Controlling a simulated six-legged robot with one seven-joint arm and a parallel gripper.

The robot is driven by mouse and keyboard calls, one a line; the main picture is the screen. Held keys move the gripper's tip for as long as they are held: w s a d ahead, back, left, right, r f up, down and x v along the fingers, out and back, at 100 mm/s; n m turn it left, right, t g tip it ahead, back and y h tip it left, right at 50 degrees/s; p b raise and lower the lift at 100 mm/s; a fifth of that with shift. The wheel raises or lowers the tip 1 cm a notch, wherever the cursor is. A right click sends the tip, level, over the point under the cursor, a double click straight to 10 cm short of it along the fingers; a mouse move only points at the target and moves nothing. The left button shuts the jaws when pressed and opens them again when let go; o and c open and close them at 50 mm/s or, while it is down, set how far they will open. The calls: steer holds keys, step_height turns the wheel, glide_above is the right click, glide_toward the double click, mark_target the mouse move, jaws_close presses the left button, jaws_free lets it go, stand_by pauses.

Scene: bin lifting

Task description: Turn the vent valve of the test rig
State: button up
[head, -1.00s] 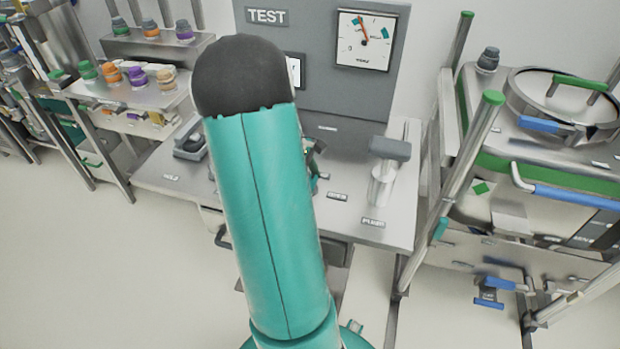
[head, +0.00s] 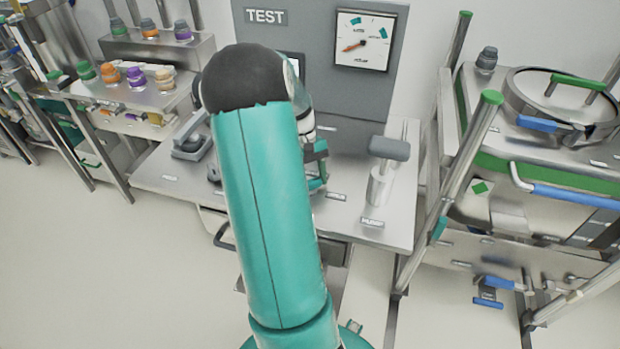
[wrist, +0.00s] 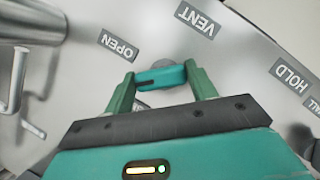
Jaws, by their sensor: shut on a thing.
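The vent valve shows in the wrist view as a teal bar handle (wrist: 161,76) over a grey round base, beside the VENT label (wrist: 198,19) and the OPEN label (wrist: 118,46). My gripper (wrist: 160,73) is shut on this handle, which lies crosswise between its two green fingers. In the head view my arm hides most of the valve, and my gripper (head: 317,170) is partly visible low over the bench. The test rig's gauge (head: 362,40) has its orange needle pointing left and slightly down.
A grey T-shaped handle on a post (head: 380,180) stands on the bench right of my gripper. The HOLD label (wrist: 292,75) is at the right in the wrist view. A cart with a round lid (head: 560,100) stands right. A shelf with coloured caps (head: 130,90) stands left.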

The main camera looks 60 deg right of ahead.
steer(key=m, duration=0.2)
steer(key=m+t+y, duration=0.1)
steer(key=m, duration=0.1)
steer(key=shift+s+m+t, duration=0.1)
steer(key=shift+m+t, duration=0.2)
steer(key=shift+m+t+y, duration=0.3)
steer(key=shift+m+t, duration=0.4)
steer(key=shift+m, duration=1.3)
steer(key=o, duration=1)
steer(key=v, duration=1.3)
steer(key=shift+d+r, duration=0.1)
steer(key=shift+r, duration=0.3)
